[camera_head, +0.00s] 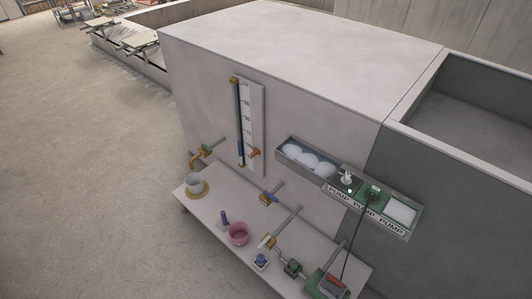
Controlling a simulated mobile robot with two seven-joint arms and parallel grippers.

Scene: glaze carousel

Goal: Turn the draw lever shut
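No lever is marked as the draw lever, so I cannot tell for sure which one it is. A brass tap (197,160) with a small green part comes out of the pale tank wall at the left, above a grey cup (196,184) on a yellow ring. Another pipe near the front has a valve with a pale and orange lever (267,242). Whether these are open or shut is too small to tell. Neither of my grippers is in view.
A wall tray (303,160) holds white balls beside a panel labelled PUMP. A gauge (247,125) hangs above. Floor at left is clear.

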